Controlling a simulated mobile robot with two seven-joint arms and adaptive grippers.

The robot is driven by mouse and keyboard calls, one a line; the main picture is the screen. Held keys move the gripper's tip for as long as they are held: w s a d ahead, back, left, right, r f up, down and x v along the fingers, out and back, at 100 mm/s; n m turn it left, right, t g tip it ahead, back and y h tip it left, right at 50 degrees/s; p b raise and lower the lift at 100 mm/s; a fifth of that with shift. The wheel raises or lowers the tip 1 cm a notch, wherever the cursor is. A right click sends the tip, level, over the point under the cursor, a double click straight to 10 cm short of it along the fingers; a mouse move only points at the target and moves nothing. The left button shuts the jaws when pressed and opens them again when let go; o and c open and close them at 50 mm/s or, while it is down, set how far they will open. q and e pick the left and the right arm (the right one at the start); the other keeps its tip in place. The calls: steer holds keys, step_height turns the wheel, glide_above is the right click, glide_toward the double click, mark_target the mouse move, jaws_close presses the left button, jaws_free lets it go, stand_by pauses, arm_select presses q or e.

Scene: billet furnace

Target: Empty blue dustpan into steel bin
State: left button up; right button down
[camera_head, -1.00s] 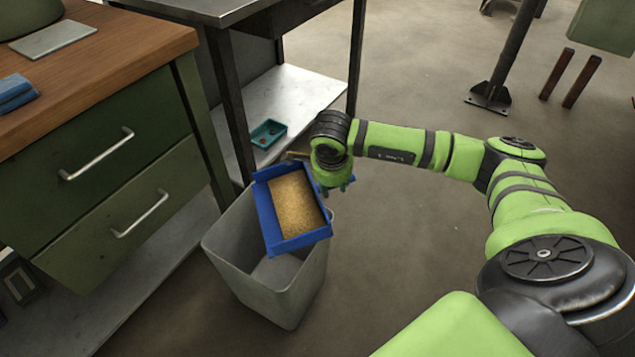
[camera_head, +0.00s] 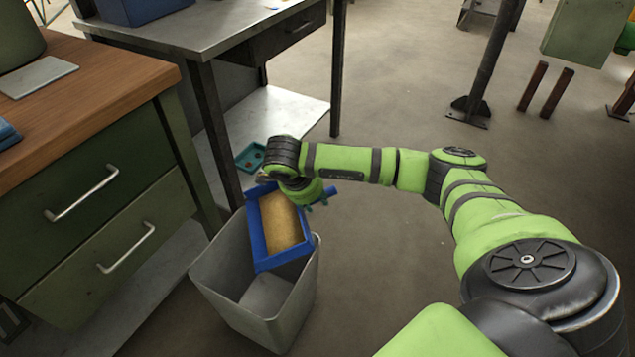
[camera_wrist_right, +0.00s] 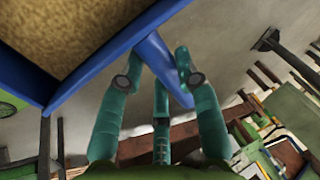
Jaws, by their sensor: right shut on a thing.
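The blue dustpan (camera_head: 259,243) is above the mouth of the grey steel bin (camera_head: 213,296) in the head view, with tan granular material (camera_head: 281,226) lying in it. The pan is tilted, its near end lower over the opening. My right gripper (camera_head: 312,200) is at the pan's right side. In the right wrist view my right gripper's teal fingers (camera_wrist_right: 160,90) are closed around the blue handle (camera_wrist_right: 163,60), and part of the pan with its material shows at upper left. The bin's visible inside floor looks bare. My left gripper is not in view.
A wooden-topped green drawer cabinet (camera_head: 110,210) stands close on the left. A steel table (camera_head: 200,40) with a lower shelf (camera_head: 285,112) holding a small teal tray (camera_head: 249,157) is behind the bin. Floor to the right is open, up to a dark post (camera_head: 490,60).

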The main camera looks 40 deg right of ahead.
steer(key=shift+w+a+r+h+p, duration=0.15)
steer(key=shift+a+r+h+p, duration=0.15)
steer(key=shift+r, duration=0.2)
steer(key=shift+w+a+r+h+p, duration=0.15)
steer(key=shift+a+r+h+p, duration=0.05)
steer(key=shift+a+r+h, duration=0.2)
steer(key=shift+w+a+r+g+h, duration=0.25)
steer(key=shift+a+r+g+h, duration=0.25)
steer(key=shift+r, duration=0.3)
steer(key=shift+w+a+r+h+p, duration=0.25)
steer(key=shift+a+r+p, duration=0.3)
steer(key=shift+p, duration=0.4)
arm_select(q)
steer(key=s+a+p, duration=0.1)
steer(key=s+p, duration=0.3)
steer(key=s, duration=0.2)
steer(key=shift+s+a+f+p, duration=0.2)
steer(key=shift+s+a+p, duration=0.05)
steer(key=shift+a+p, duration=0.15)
arm_select(e)
steer(key=a+r+h, duration=0.1)
steer(key=w+a+r+h, duration=0.1)
steer(key=a, duration=0.1)
steer(key=w+a+r+n+g+h, duration=0.1)
steer(key=shift+a+h, duration=0.35)
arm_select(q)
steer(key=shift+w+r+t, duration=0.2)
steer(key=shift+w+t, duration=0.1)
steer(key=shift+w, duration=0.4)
